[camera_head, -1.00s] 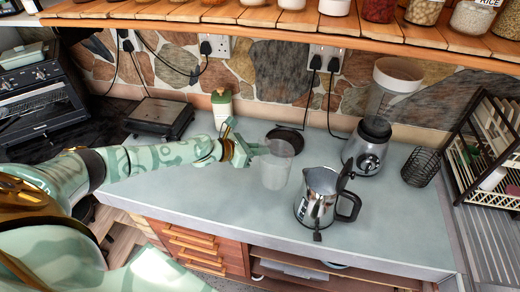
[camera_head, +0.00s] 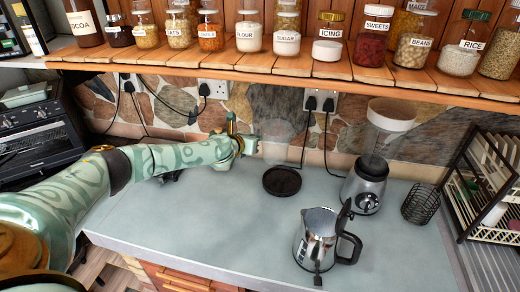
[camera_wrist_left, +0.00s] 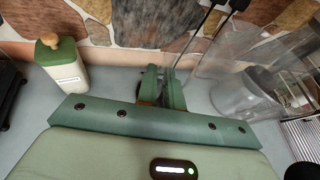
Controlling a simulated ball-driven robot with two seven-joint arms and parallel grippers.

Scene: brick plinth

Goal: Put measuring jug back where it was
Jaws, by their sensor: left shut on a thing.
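The measuring jug (camera_head: 285,138) is a clear, see-through vessel, raised above the counter in front of the stone wall, below the shelf. My left gripper (camera_head: 250,143) is shut on its left side. In the left wrist view the gripper's fingers (camera_wrist_left: 162,88) are close together, and the clear wall of the jug (camera_wrist_left: 212,65) shows faintly to their right. The jug's outline is hard to make out against the stones. My right gripper is not in view.
A round dark base (camera_head: 282,181) lies on the counter below the jug. A steel kettle (camera_head: 316,240) and a blender (camera_head: 365,185) stand to the right. The wooden shelf (camera_head: 290,68) with jars (camera_head: 287,34) is above. A green-lidded canister (camera_wrist_left: 65,65) stands left of the gripper.

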